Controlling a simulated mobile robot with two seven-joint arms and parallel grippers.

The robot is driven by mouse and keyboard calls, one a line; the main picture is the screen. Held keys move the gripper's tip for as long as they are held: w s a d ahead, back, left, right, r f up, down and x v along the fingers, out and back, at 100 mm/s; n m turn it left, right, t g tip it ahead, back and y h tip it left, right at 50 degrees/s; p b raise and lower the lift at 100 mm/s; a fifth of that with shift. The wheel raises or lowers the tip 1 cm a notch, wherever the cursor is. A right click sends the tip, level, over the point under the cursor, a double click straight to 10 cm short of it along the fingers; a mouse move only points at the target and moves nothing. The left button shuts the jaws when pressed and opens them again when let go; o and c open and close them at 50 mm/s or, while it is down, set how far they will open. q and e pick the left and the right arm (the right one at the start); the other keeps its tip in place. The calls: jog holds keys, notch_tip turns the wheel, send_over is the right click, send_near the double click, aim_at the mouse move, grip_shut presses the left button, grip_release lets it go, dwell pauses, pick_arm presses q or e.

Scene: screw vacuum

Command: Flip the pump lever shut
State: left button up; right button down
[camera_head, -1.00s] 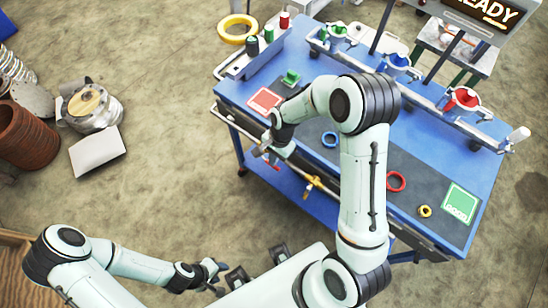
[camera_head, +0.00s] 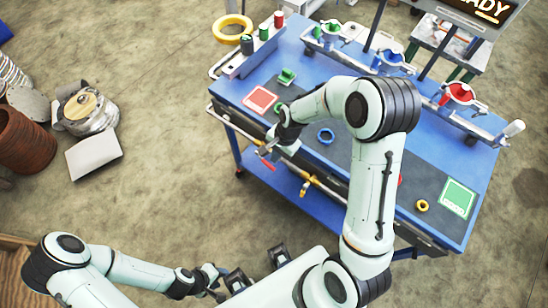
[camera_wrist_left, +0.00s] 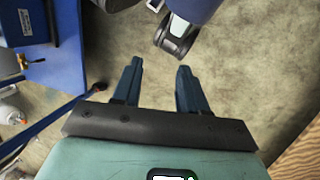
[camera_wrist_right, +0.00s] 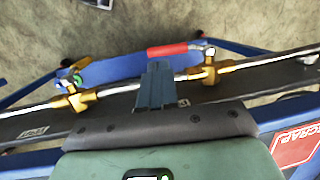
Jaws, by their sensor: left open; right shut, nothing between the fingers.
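A lever with a red handle (camera_wrist_right: 180,49) shows in the right wrist view. Its silver stem meets the right brass valve (camera_wrist_right: 205,72) on the pipe, and the handle points left, roughly along the pipe. My right gripper (camera_wrist_right: 158,68) is shut and empty, with its tips close to the handle's left end. I cannot tell whether they touch. In the head view my right gripper (camera_head: 268,150) is at the table's front edge, and my own arm partly hides this area. My left gripper (camera_wrist_left: 157,75) is open and empty over the floor, away from the table.
A second brass valve (camera_wrist_right: 75,97) with a green part sits further left on the pipe. The blue table (camera_head: 300,60) carries a blue ring (camera_head: 325,136), a red tile (camera_head: 260,99), a green tile (camera_head: 459,197) and several coloured holders.

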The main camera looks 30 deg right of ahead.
pick_arm(q)
jog(key=shift+w+r, duration=0.25)
jog(key=shift+r, duration=0.4)
pick_arm(e)
jog(key=s+v, duration=0.1)
jog(key=v, duration=0.9)
jog(key=shift+d, duration=0.25)
jog(key=shift+s, duration=0.15)
